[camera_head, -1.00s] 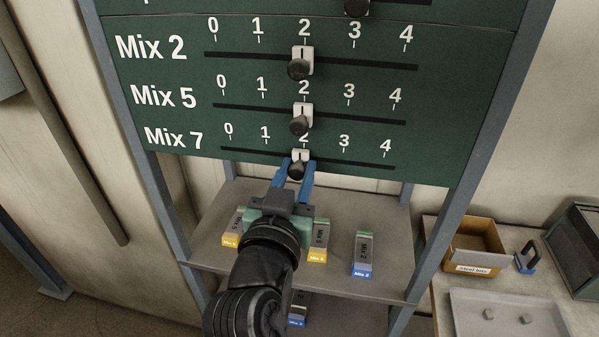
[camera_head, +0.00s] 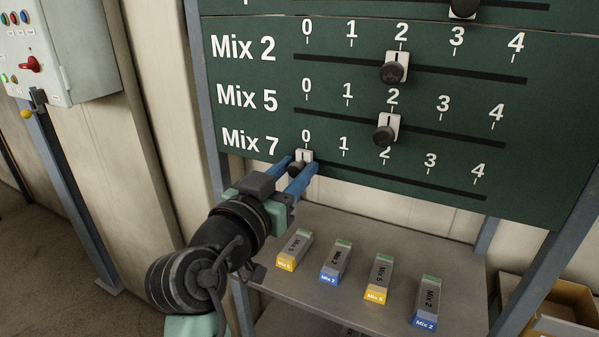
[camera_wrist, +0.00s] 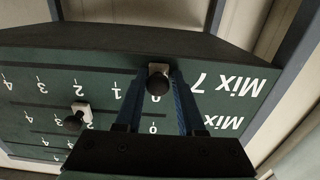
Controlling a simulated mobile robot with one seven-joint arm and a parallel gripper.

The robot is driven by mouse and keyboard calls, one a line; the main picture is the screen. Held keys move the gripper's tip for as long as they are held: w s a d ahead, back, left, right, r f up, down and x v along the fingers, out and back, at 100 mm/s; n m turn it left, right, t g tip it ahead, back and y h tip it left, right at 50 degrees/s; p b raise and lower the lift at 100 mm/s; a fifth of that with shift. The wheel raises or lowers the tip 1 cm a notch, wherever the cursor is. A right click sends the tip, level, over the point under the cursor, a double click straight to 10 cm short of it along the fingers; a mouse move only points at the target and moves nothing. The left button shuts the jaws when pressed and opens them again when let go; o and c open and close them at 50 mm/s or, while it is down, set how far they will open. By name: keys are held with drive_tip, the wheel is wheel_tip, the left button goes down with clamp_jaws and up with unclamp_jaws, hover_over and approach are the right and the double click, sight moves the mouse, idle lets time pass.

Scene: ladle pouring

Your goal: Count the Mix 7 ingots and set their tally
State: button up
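The Mix 7 slider (camera_head: 304,156) is on the lowest slot of the green tally board (camera_head: 250,122), directly under the 0. My gripper (camera_head: 298,172) has its blue fingers closed on either side of the dark Mix 7 knob (camera_wrist: 158,84). Several grey ingots lie on the shelf below. From left they are a yellow-ended Mix 5 ingot (camera_head: 295,249), a blue-ended Mix 2 ingot (camera_head: 336,261), another yellow-ended Mix 5 ingot (camera_head: 379,279) and another blue-ended Mix 2 ingot (camera_head: 428,302). I see no ingot labelled Mix 7.
The Mix 2 slider (camera_head: 395,68) and the Mix 5 slider (camera_head: 386,129) both sit at 2. A cardboard box (camera_head: 562,305) is at lower right. A control cabinet (camera_head: 68,45) with a red switch is at upper left. The lower shelf is mostly hidden.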

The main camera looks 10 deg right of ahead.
drive_tip(key=o, duration=0.3)
drive_tip(key=shift+w+a, duration=0.15)
drive_tip(key=b+v, duration=0.3)
drive_tip(key=v, duration=1)
wheel_tip(320, 180, up, 13)
drive_tip(key=n+t+y, duration=0.4)
drive_tip(key=t+y, duration=0.1)
drive_tip(key=t, duration=0.1)
drive_tip(key=s+r+n+t+y, duration=0.1)
drive_tip(key=s+r+t, duration=0.1)
drive_tip(key=s+r, duration=0.1)
drive_tip(key=s+r+n+t+y+p, duration=0.1)
drive_tip(key=s+r+t+y, duration=0.1)
drive_tip(key=r, duration=0.3)
drive_tip(key=s+d+r+t+y, duration=0.1)
drive_tip(key=s+r+t+y, duration=0.1)
drive_tip(key=s+r, duration=0.1)
drive_tip(key=shift+s+d+r+n, duration=0.1)
drive_tip(key=shift+s+r+n, duration=0.3)
drive_tip(key=shift+s, duration=0.15)
